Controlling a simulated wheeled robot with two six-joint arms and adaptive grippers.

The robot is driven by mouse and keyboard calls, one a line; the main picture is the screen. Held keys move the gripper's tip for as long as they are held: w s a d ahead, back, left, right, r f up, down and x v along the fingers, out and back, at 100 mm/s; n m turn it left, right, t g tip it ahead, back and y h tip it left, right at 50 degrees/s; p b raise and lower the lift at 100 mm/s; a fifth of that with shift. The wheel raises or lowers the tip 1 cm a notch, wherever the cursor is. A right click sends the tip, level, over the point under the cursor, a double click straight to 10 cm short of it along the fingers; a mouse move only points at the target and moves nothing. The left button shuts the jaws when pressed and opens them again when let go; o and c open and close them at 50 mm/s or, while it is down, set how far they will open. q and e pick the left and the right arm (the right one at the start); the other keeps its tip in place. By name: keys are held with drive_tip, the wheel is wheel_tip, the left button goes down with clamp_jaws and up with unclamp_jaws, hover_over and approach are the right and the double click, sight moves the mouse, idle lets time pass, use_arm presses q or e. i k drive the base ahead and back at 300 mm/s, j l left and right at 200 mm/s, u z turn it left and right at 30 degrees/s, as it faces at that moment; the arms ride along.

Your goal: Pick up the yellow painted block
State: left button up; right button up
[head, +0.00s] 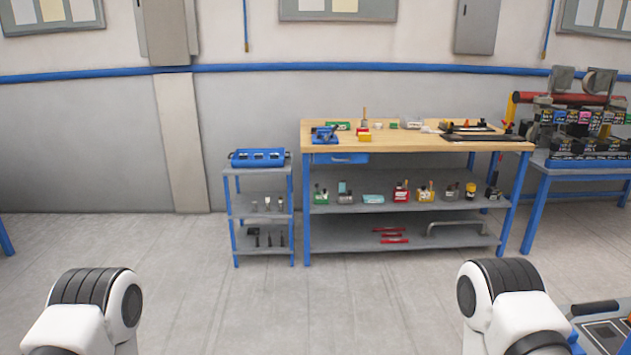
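A small yellow block (364,138) lies on the wooden top of the workbench (430,145), near its front edge and left of the middle. A small red piece (364,130) sits right behind or against it; I cannot tell whether they touch. The block is far from me, across open floor. Both of my arms show only as white and dark links at the bottom left and bottom right. Neither gripper is in the picture.
A blue tool (324,135) stands left of the block. A small shelf rack (259,172) carrying a blue case (258,157) stands left of the bench. A blue-legged table (590,170) with bins is at right. The floor (270,300) ahead is clear.

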sight(362, 137)
drive_tip(key=i+z, duration=0.1)
drive_tip(key=i, duration=0.45)
drive_tip(key=i+z, duration=0.1)
drive_tip(key=i, duration=0.5)
drive_tip(key=i+z, duration=0.1)
drive_tip(key=i, duration=0.45)
drive_tip(key=i+j+z, duration=0.1)
drive_tip(key=i, duration=0.45)
drive_tip(key=i+j+z, duration=0.1)
drive_tip(key=i+j, duration=0.15)
drive_tip(key=i, duration=0.3)
drive_tip(key=i+l+u, duration=0.5)
drive_tip(key=l+u, duration=0.15)
drive_tip(key=i+l+u, duration=0.3)
drive_tip(key=l, duration=0.15)
drive_tip(key=k+j, duration=0.05)
drive_tip(key=k, duration=0.05)
